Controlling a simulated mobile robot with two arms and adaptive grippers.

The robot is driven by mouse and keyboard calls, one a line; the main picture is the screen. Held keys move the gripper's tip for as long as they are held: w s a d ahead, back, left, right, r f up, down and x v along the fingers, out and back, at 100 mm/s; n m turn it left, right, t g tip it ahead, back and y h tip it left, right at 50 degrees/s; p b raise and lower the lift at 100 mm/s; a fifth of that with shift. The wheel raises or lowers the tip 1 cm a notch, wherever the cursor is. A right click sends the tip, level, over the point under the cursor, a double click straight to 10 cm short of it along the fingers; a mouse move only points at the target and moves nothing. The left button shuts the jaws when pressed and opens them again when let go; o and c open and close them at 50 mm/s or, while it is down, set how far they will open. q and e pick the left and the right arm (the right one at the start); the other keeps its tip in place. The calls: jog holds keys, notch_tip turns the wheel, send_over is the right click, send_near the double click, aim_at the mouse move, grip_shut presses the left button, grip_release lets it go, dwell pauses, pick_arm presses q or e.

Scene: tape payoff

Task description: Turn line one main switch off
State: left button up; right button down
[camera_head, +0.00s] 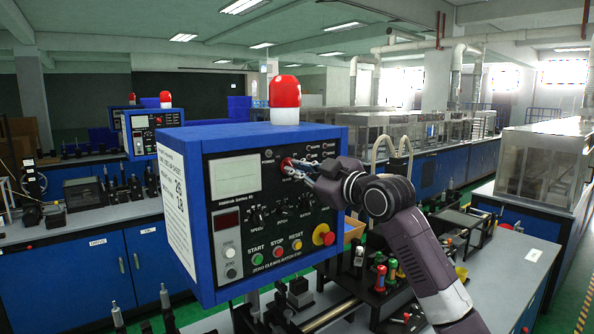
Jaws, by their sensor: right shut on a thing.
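A blue control box (184,240) with a black front panel hangs in the middle of the view. The red main switch (287,163) sits in the upper right part of the panel. My right gripper (293,168) reaches in from the right and is shut on the red switch, with its fingertips at the panel face. The fingers cover part of the switch, so I cannot tell which way it is turned. My left gripper is not in view.
A red beacon (285,92) stands on top of the box. A red and yellow emergency button (323,235) sits below my arm, with START, STOP and RESET buttons to its left. Tools on a black stand (381,292) are below the arm.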

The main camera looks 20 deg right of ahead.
jog(key=shift+n, duration=0.8)
jog(key=c, duration=2)
grip_release()
jog(key=shift+c, duration=0.2)
jog(key=shift+s, duration=0.1)
jog(key=v, duration=1.2)
